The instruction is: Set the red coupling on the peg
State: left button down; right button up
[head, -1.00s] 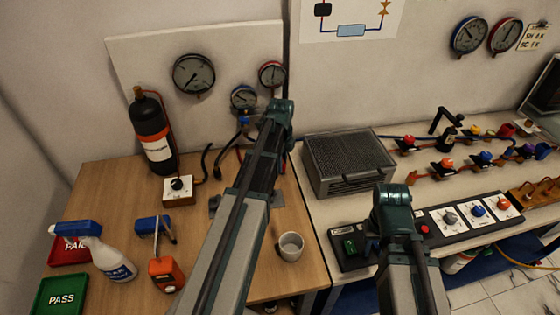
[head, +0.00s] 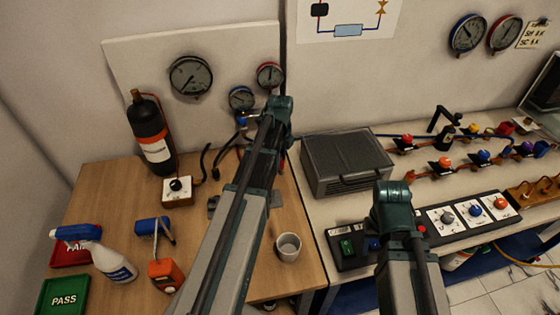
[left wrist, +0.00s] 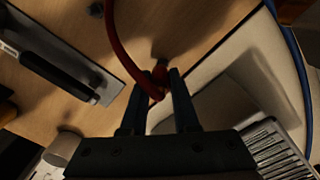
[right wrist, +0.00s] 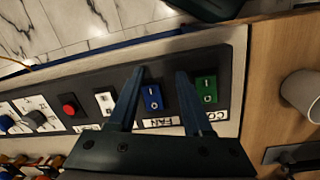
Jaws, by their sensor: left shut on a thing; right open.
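In the left wrist view my left gripper (left wrist: 163,76) is shut on the red coupling (left wrist: 159,73), at the end of a red hose (left wrist: 124,40). The fingers hide part of the coupling. Below it is the wooden table; I cannot tell the height. A grey plate (left wrist: 68,52) with a black bar lies to the left, apart from the gripper. A small round post (left wrist: 96,9) shows at the top; I cannot tell whether it is the peg. My right gripper (right wrist: 161,70) is open and empty over the switch panel (right wrist: 75,85). Arms hide both grippers in the head view.
A white cup (head: 288,247) stands near the table's front edge. A grey ribbed box (head: 345,160) stands right of the left arm.

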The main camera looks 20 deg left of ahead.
pick_arm(q)
jog(key=shift+w+r+m+p, duration=0.15)
jog(key=shift+r+m+p, duration=0.2)
jog(key=shift+r+m, duration=0.25)
pick_arm(e)
jog(key=shift+w+r, duration=0.1)
jog(key=shift+r, duration=0.45)
pick_arm(q)
jog(key=shift+f+b, duration=1.25)
jog(key=shift+f, duration=0.05)
pick_arm(e)
jog(key=shift+f, duration=1.25)
